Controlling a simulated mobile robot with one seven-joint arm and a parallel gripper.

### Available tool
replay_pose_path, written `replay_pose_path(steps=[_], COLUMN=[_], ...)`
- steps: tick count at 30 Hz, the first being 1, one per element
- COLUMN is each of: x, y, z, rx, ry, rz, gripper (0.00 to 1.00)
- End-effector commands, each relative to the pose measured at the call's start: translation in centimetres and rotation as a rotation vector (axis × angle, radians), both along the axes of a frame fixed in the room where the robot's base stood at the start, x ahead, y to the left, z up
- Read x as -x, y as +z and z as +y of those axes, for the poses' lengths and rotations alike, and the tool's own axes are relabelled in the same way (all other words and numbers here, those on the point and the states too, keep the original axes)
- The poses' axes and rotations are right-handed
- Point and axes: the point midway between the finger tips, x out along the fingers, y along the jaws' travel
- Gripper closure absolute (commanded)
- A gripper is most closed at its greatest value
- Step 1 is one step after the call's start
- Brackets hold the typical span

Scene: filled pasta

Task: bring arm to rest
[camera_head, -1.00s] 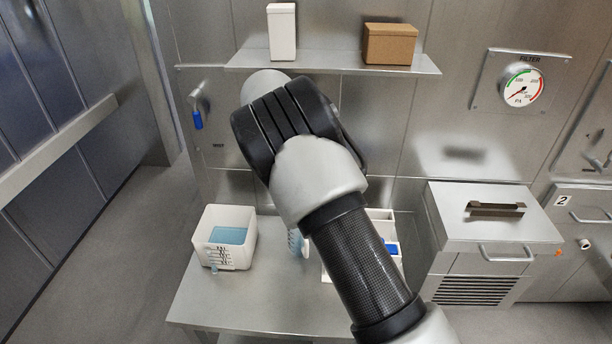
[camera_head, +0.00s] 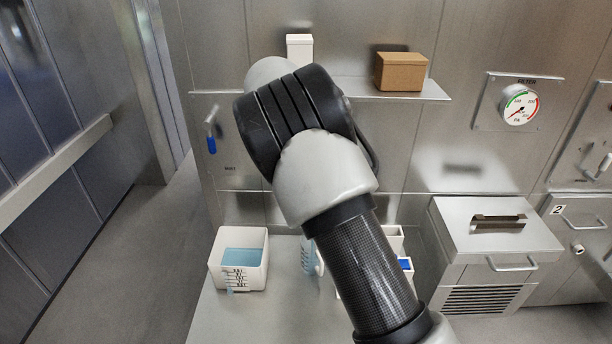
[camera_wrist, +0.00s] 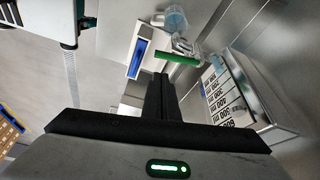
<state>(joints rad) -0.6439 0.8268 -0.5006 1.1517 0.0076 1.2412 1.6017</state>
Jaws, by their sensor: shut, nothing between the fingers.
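My gripper (camera_wrist: 160,98) shows in the wrist view as two dark fingers closed together, with nothing between them. In the head view my bent arm fills the middle and hides the gripper. A white container with blue liquid (camera_head: 262,276) stands on the steel table, left of my arm. A white divided tray (camera_head: 393,243) is partly hidden behind my forearm, with a blue part showing in it. In the wrist view, a container with volume markings (camera_wrist: 228,92) lies right of the fingers, and a green strip (camera_wrist: 177,58) shows just beyond the tips.
A wall shelf (camera_head: 432,91) behind my arm holds a white box (camera_head: 299,47) and a brown box (camera_head: 401,72). A steel unit with a handled lid (camera_head: 459,234) stands right of the table (camera_head: 217,315). The floor at left (camera_head: 135,235) is clear.

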Motion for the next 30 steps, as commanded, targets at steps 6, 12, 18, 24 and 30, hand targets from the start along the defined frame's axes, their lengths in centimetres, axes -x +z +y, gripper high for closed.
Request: replay_pose_path(steps=[6,12,18,24,30], x=[0.0,0.0,1.5,7.3,15.5], y=[0.2,0.2,3.4,9.7,14.4], z=[-0.2,-0.2,-2.8,-7.9,-11.2], rx=[0.000,-0.001,-0.067,-0.204,-0.256], ry=[0.000,0.000,0.061,0.290,0.598], rz=[0.001,0.000,0.019,0.028,-0.027], gripper=[1.00,1.00,1.00,1.00,1.00])
